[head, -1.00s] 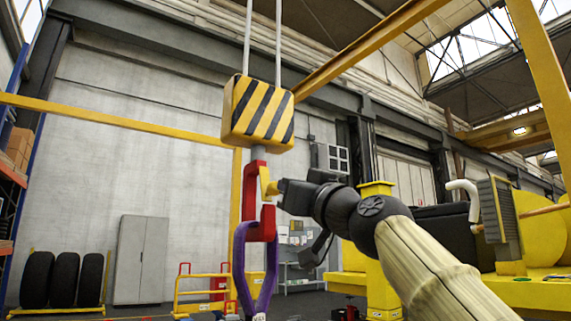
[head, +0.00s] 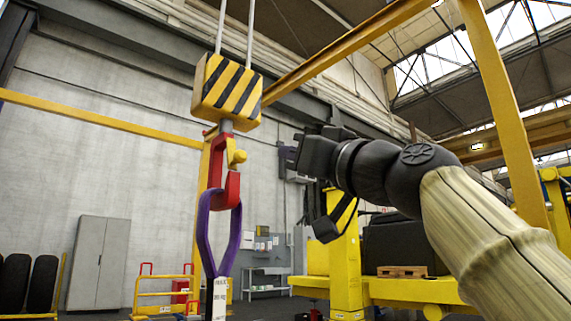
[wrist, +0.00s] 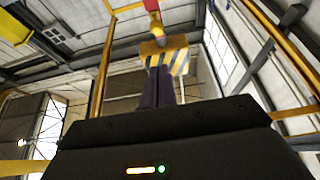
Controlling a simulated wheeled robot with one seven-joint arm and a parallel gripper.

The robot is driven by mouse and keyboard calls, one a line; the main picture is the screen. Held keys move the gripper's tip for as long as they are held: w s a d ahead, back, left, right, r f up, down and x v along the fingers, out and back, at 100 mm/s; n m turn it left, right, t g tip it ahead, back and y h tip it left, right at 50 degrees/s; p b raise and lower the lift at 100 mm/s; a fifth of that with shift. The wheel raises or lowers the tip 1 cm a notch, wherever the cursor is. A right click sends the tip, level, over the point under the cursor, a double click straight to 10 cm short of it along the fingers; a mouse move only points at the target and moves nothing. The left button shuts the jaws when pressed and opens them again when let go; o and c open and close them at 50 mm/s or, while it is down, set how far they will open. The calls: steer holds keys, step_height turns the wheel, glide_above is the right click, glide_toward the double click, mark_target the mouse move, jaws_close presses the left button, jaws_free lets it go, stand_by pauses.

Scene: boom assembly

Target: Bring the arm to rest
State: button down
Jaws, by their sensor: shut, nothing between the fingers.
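My gripper (head: 296,153) is at the end of my raised arm, to the right of the crane hook and apart from it in the head view. Its fingers are shut with nothing between them. The red hook (head: 231,188) hangs below the yellow and black striped block (head: 227,92) and has a yellow latch (head: 237,157). A purple sling (head: 203,240) hangs in the hook, with a white tag (head: 220,296) below. In the wrist view my dark gripper (wrist: 166,88) points toward the striped block (wrist: 178,55), with the red hook (wrist: 151,5) at the top edge.
A yellow beam (head: 350,50) crosses overhead. A grey cabinet (head: 98,262), tyres (head: 28,284) and a yellow rail (head: 160,292) are at the lower left.

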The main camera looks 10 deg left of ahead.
steer(key=shift+s+d, duration=0.1)
steer(key=shift+d, duration=0.15)
steer(key=shift+s, duration=0.1)
